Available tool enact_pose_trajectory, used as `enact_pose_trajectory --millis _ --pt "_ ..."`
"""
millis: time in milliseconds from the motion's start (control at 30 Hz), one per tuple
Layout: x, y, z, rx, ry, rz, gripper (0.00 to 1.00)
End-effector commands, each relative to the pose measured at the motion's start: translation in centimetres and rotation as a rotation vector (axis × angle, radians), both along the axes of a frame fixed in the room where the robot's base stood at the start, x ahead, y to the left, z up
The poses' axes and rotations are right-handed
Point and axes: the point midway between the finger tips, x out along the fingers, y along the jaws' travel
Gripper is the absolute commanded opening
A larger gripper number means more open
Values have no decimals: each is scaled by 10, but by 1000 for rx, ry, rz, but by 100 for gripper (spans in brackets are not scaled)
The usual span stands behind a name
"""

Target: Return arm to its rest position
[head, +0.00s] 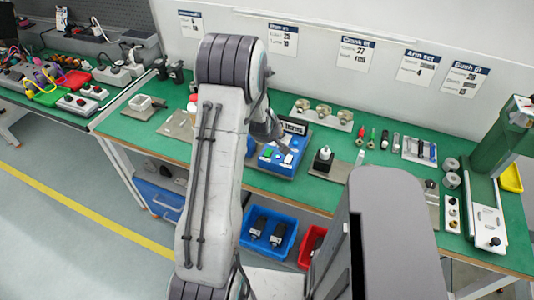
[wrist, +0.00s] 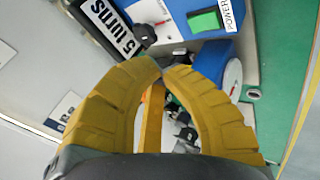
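My arm rises through the middle of the head view, bent at a high elbow, with its forearm reaching down behind it over the bench. My gripper (wrist: 160,68) shows in the wrist view as two yellow fingers curving together until their tips meet. I see nothing held between them. The fingers are not clearly visible in the head view. Just beyond the tips is a blue machine (wrist: 212,60) with a green power switch (wrist: 203,20), a black knob (wrist: 143,34) and a turns sign (wrist: 108,28). The same blue machine (head: 282,160) stands on the bench in the head view.
The green bench (head: 325,190) carries a black-and-white device (head: 323,160), small tools and a green press (head: 500,140) at right. Blue (head: 268,234) and red (head: 311,244) bins sit below. Another cluttered bench (head: 70,52) stands at left. Open floor (head: 60,230) lies at lower left.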

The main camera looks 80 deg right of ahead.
Motion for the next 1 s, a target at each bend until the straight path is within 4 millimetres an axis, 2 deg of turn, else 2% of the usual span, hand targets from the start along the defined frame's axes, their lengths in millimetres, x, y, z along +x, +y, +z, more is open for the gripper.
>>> enact_pose_trajectory --millis 600,767,867,967,1000 --pt "0 0 0 0 0 0 0" --pt "0 3 -3 14 -71 -88 0" --pt "1 22 -16 106 -161 -216 0" --pt "3 55 -34 252 -245 -382 0" --pt "4 74 -42 320 -270 -452 0"
